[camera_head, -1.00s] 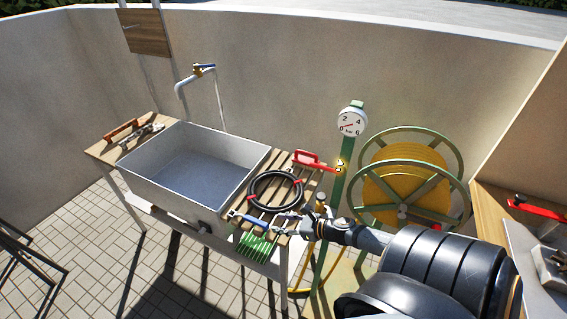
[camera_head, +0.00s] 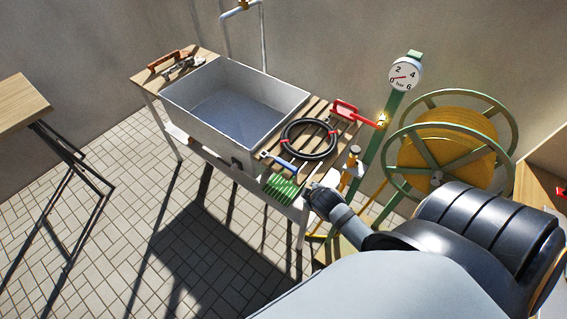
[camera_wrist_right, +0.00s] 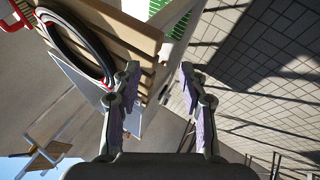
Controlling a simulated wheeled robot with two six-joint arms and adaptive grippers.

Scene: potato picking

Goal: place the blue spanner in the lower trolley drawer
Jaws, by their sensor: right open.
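A tool with a blue handle (camera_head: 284,165), which looks like the blue spanner, lies at the front edge of the slatted bench end (camera_head: 322,116). It is too small to make out fully, and I cannot pick it out in the right wrist view. My right gripper (camera_head: 313,190) is just off the bench's front right corner, apart from the blue tool. In the right wrist view my right gripper (camera_wrist_right: 157,80) is open, with nothing between its fingers. My left gripper is out of view. No trolley drawer can be made out.
A black hose ring (camera_head: 284,142) and a red-handled tool (camera_head: 345,108) lie on the slats beside a grey sink (camera_head: 180,97). A green rack (camera_head: 281,188) hangs at the front. A hose reel (camera_head: 440,150) stands behind my arm. Paved floor (camera_head: 140,215) is open in front.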

